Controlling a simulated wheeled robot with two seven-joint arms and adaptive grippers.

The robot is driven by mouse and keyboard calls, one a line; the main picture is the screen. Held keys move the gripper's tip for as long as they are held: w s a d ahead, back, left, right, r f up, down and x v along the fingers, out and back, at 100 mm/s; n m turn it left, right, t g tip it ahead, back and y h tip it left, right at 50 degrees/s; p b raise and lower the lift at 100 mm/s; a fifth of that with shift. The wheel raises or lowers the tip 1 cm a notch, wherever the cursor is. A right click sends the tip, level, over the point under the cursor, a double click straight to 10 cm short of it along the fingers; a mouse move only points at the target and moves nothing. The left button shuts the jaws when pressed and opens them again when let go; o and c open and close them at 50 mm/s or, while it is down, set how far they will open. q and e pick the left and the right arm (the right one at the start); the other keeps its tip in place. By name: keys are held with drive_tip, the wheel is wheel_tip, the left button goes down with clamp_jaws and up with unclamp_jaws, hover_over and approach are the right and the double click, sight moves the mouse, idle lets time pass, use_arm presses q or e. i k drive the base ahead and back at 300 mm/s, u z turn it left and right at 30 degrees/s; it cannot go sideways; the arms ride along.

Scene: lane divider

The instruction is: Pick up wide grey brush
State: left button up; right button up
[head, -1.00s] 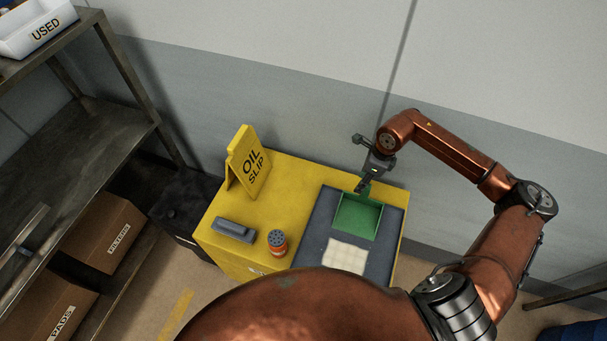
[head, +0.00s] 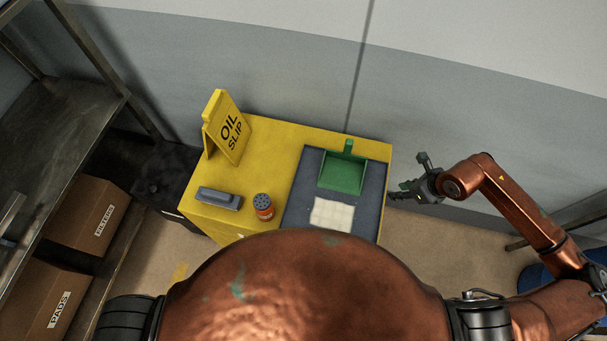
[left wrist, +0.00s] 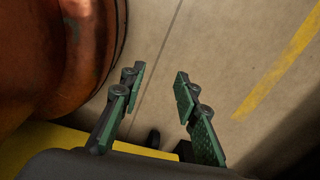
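The wide grey brush (head: 218,198), a long dark-grey block, lies on the left front part of the yellow cabinet top (head: 265,150) in the head view. No gripper touches it. My right gripper (head: 408,180) is off the cabinet's right side, far from the brush, with its fingers spread and nothing between them. My left gripper (left wrist: 160,75) shows only in the left wrist view. It is open and empty over the floor, and the brush is not in that view.
An orange can with a dark top (head: 263,206) stands right of the brush. A yellow OIL SLIP sign (head: 226,128) stands behind. A green dustpan (head: 343,174) and a pale pad (head: 332,213) lie on a dark mat (head: 300,200). A metal shelf (head: 60,150) stands left.

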sight(210, 196)
drive_tip(key=z, duration=0.5)
drive_tip(key=k, duration=1.15)
drive_tip(key=u, duration=1.65)
drive_tip(key=i, duration=1)
drive_tip(key=u, duration=0.05)
